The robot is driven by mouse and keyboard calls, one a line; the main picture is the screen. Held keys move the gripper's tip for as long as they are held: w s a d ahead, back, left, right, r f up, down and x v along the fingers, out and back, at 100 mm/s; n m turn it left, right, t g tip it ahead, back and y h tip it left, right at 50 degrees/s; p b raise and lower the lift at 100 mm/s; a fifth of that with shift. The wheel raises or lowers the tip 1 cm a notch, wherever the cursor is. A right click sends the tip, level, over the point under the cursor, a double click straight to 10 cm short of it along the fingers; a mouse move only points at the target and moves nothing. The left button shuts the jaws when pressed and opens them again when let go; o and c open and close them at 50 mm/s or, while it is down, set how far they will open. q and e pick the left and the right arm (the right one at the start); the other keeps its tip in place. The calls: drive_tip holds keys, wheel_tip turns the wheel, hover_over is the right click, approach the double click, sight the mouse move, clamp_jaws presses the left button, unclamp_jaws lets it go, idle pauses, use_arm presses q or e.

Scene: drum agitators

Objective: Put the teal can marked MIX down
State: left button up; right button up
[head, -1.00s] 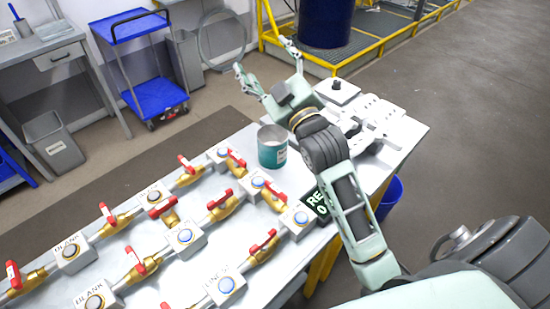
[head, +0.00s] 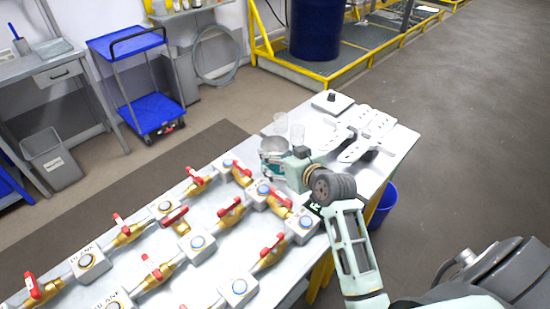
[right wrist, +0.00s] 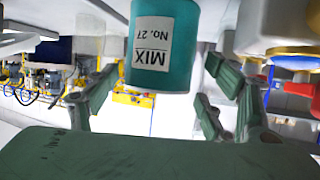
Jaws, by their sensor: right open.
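The teal can marked MIX (head: 268,158) stands upright on the grey bench top (head: 330,175), near its far edge; its open top shows in the head view. In the right wrist view, which is upside down, the can (right wrist: 168,75) shows its white label reading MIX No. 27. My right gripper (head: 278,162) is low at the can, with its open fingers (right wrist: 165,95) on either side of it in the right wrist view. Gaps show between the fingers and the can there. The gripper hides part of the can in the head view. My left gripper is not in view.
Two clear cups (head: 280,123) stand just behind the can. White flat parts (head: 365,135) and a grey block with a black knob (head: 332,102) lie farther right. Brass valves with red handles (head: 232,212) fill the bench's left side. A blue bucket (head: 382,205) is beside the bench.

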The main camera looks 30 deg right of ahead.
sight(269, 148)
drive_tip(key=x, duration=0.2)
drive_tip(key=p+x, duration=0.1)
drive_tip(key=x, duration=0.2)
drive_tip(key=shift+s+f, duration=0.1)
drive_tip(key=shift+f, duration=0.15)
drive_tip(key=shift+s, duration=0.1)
drive_tip(key=c, duration=1.1)
drive_tip(key=shift+r, duration=0.1)
drive_tip(key=shift+c, duration=0.8)
drive_tip(key=shift+r, duration=0.1)
